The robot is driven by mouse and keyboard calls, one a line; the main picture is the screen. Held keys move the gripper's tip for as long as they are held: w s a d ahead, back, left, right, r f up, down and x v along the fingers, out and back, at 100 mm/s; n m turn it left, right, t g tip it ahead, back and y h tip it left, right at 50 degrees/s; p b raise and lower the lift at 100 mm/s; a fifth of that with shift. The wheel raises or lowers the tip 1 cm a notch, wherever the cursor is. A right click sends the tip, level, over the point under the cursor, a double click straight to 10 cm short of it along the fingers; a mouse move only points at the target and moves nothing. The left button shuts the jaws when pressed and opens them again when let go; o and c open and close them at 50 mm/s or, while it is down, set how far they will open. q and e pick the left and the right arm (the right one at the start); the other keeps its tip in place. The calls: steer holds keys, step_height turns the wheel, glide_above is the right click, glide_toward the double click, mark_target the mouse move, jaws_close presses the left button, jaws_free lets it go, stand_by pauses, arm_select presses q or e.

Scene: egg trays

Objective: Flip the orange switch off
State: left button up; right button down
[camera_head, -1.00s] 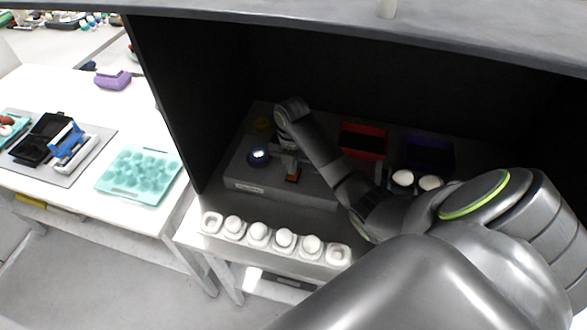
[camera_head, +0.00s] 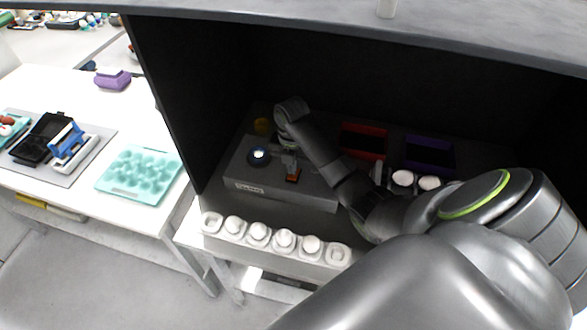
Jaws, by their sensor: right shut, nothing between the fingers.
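The orange switch (camera_head: 293,177) is a small orange piece on the grey device (camera_head: 240,173) inside the dark cabinet. My right arm reaches in from the right, and its gripper (camera_head: 290,166) points down at the switch, shut and empty. The fingers are close to the switch and partly cover it. I cannot tell whether they touch it, or which way the switch is tipped. My left gripper is not in view.
Red (camera_head: 363,128) and purple (camera_head: 407,150) bins stand behind. A teal egg tray (camera_head: 117,186) lies on the left table.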

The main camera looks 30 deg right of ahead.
steer(key=shift+f+b, duration=0.45)
steer(key=shift+f, duration=0.5)
stand_by(0.3)
steer(key=shift+r, duration=0.1)
step_height(320, 180, up, 5)
steer(key=p, duration=0.5)
steer(key=shift+r+p, duration=0.65)
steer(key=shift+r, duration=0.3)
